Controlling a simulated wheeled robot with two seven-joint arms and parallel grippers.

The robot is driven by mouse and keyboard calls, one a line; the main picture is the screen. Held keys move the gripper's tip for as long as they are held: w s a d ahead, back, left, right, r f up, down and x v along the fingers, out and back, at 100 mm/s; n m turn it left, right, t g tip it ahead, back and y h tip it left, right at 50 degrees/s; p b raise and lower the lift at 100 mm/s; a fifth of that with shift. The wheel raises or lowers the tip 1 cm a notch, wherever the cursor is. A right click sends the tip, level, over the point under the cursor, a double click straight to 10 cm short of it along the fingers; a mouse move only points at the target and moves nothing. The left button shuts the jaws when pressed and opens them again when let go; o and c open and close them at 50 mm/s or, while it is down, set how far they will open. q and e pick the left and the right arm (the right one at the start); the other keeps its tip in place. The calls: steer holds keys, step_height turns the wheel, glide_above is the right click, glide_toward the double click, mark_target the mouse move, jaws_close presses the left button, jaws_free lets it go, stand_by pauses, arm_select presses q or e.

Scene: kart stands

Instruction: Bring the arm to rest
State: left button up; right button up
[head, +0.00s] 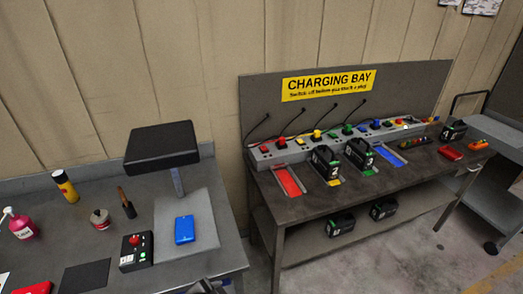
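A small dark piece, which looks like the tip of my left gripper (207,287), shows at the bottom edge of the head view, in front of the left bench's front right corner. Most of it is cut off by the frame, so I cannot tell whether it is open or shut. It appears apart from the blue device (185,230), which lies on the grey mat (203,213). My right gripper and arm are not in view.
The left bench (228,260) bears a control box (136,252), a spray bottle (22,225), a can (65,186) and a black panel on a post (162,147). The charging bench (300,213) at right holds battery packs (325,163) and switches. Open floor (400,260) lies before it.

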arm_select(q)
steer(key=s+a+f+n+g+y, duration=0.25)
steer(key=s+a+n, duration=0.65)
steer(key=s+a, duration=0.55)
step_height(320, 180, down, 35)
steer(key=s+g+b, duration=0.2)
steer(key=s+b, duration=0.1)
steer(key=b, duration=0.5)
steer(key=s+a+f+b, duration=0.1)
steer(key=s+f+b, duration=0.2)
steer(key=s+f, duration=0.4)
steer(key=s+a+f+g+b, duration=0.1)
steer(key=s+f+b, duration=0.2)
steer(key=s+f, duration=0.5)
step_height(320, 180, down, 5)
steer(key=shift+s+a+f+m+y, duration=0.2)
steer(key=shift+s+a+m+y, duration=0.1)
steer(key=shift+m+y, duration=0.15)
